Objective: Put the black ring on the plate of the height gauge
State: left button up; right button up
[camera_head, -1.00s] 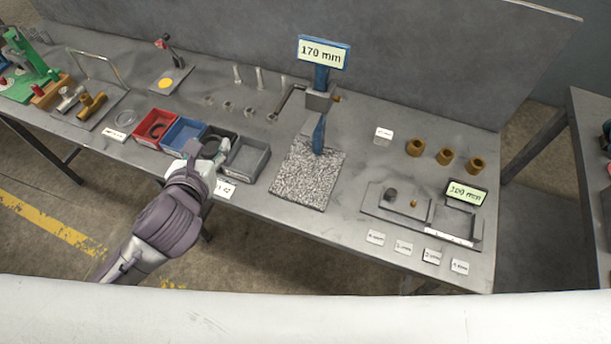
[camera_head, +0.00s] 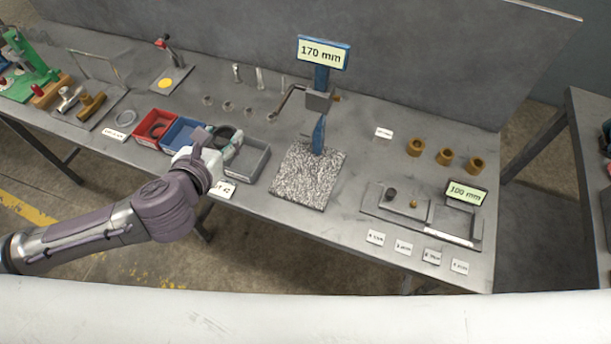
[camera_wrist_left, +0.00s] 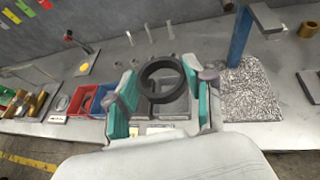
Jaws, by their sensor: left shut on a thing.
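The black ring (camera_wrist_left: 162,80) shows between the teal fingers of my left gripper (camera_wrist_left: 160,100) in the left wrist view. My left gripper is shut on it and holds it tilted. In the head view the gripper (camera_head: 231,142) and the dark ring (camera_head: 224,131) are over the bins, left of the height gauge. The height gauge (camera_head: 320,100) has a blue column and a display reading 170 mm. Its speckled plate (camera_head: 305,178) is bare and lies to the right of the gripper; it also shows in the left wrist view (camera_wrist_left: 250,95). My right gripper is not in view.
A red bin (camera_head: 141,139), a blue bin (camera_head: 172,141) and a grey bin (camera_head: 262,160) stand in a row left of the plate. Several brass bushings (camera_head: 445,156) and a tray with a 100 mm display (camera_head: 465,192) are on the right. The bench between plate and tray is clear.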

pick_arm(q)
jog(key=s+d+f+m+g+h, duration=0.3)
jog(key=s+d+f+m+h, duration=0.1)
jog(key=s+m+h, duration=0.3)
jog(key=shift+s+d+g+h, duration=0.25)
jog(key=shift+s+g+h, duration=0.05)
jog(key=shift+s, duration=0.8)
jog(key=shift+s+f, duration=0.1)
jog(key=shift+f, duration=0.05)
